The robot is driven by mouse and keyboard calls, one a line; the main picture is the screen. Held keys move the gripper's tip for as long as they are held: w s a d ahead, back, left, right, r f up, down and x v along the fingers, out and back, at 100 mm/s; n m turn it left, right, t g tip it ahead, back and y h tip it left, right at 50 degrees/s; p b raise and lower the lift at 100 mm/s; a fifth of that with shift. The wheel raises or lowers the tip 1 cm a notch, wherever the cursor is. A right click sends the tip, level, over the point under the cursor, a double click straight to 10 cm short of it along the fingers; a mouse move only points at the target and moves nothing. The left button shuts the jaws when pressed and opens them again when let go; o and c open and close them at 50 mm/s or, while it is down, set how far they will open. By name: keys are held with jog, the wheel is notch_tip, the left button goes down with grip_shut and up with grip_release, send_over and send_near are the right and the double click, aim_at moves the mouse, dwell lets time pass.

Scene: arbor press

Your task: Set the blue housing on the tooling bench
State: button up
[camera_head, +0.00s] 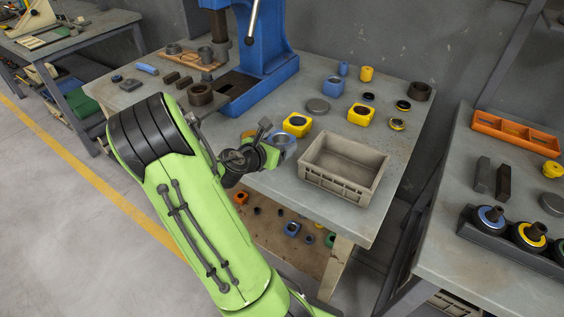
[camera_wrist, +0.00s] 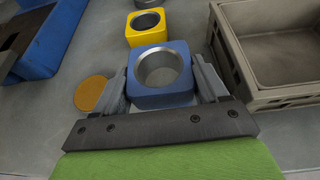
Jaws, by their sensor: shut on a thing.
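A blue housing with a round metal-lined bore (camera_wrist: 160,99) sits between the two fingers of my gripper (camera_wrist: 163,82) in the wrist view, one finger on each side. In the head view my gripper (camera_head: 270,146) is at the front of the press bench (camera_head: 265,185), left of the grey crate, with the held blue housing (camera_head: 287,149) partly hidden by it. I cannot tell whether the housing touches the bench top. Another blue housing (camera_head: 333,86) stands further back. A second bench (camera_head: 480,262) is at the right; a third bench (camera_head: 85,38) is at the far left.
An empty grey crate (camera_head: 335,184) stands right beside my gripper. Yellow housings (camera_head: 297,124) are close behind it. The blue arbor press (camera_head: 265,50) rises at the back. The right bench carries an orange tray (camera_head: 515,133) and a dark rack (camera_head: 500,236); a gap separates the benches.

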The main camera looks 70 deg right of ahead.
jog(key=f+b, duration=0.2)
jog(key=f, duration=0.2)
jog(key=shift+s, duration=0.2)
jog(key=shift+r, duration=0.15)
jog(key=o, duration=1.2)
